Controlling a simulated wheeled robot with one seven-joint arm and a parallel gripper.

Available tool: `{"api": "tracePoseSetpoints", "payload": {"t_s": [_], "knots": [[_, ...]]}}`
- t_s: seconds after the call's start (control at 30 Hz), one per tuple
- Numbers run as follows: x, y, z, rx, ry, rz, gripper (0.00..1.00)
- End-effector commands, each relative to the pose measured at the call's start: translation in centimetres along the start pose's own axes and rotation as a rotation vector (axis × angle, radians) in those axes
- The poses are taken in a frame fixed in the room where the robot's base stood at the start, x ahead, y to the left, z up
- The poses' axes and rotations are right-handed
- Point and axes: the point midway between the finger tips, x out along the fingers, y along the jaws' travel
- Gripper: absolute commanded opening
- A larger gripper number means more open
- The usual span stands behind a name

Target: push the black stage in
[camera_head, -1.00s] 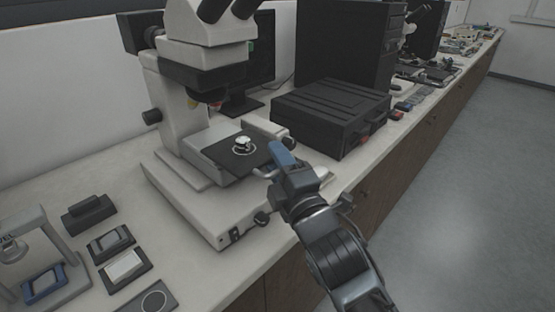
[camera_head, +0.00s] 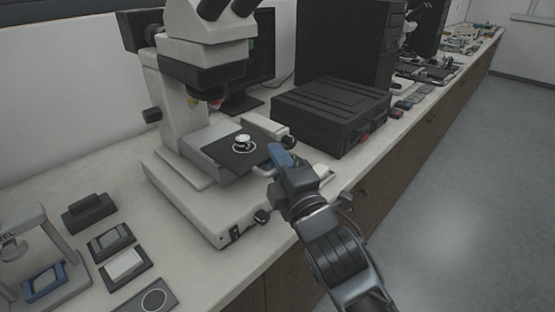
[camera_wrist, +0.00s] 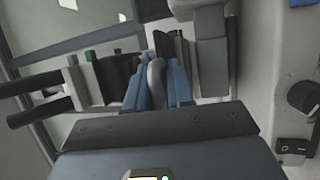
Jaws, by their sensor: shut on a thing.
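The black stage (camera_head: 222,152) is a flat plate on the microscope (camera_head: 180,196), under its objectives, and sticks out toward the front. A small pale sample mount (camera_head: 242,142) stands on it inside a white ring. My gripper (camera_head: 279,160) is at the front edge of the stage, with blue fingers. In the wrist view the fingers of my gripper (camera_wrist: 158,88) are closed on both sides of a grey curved handle (camera_wrist: 156,78). In the head view the fingers largely hide this handle.
A black case (camera_head: 332,112) stands right of the microscope, behind my gripper. A small stand (camera_head: 72,248) and several dark trays (camera_head: 112,242) lie at the front left. The floor to the right is clear.

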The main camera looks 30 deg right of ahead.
Motion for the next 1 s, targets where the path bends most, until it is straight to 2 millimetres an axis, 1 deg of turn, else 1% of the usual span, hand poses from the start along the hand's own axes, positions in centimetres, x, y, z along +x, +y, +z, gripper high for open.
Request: {"api": "tracePoseSetpoints", "payload": {"t_s": [0.03,0.2,0.3,0.4,0.67,0.7,0.83,1.0], "knots": [[0.5,0.3,-0.2,0.003,0.003,0.012,0.0],[2.6,0.0,-1.1,0.003,0.004,0.015,0.0],[3.5,-0.1,-1.5,0.003,0.003,0.015,0.0],[3.8,-0.1,-1.6,0.004,0.003,0.014,0.0],[3.8,0.0,-1.6,0.004,0.003,0.016,0.0],[3.8,0.0,-1.6,0.004,0.003,0.016,0.26],[3.8,-0.1,-1.6,0.003,0.003,0.014,0.38],[3.8,-0.3,-1.6,0.002,0.002,0.009,0.38]]}}
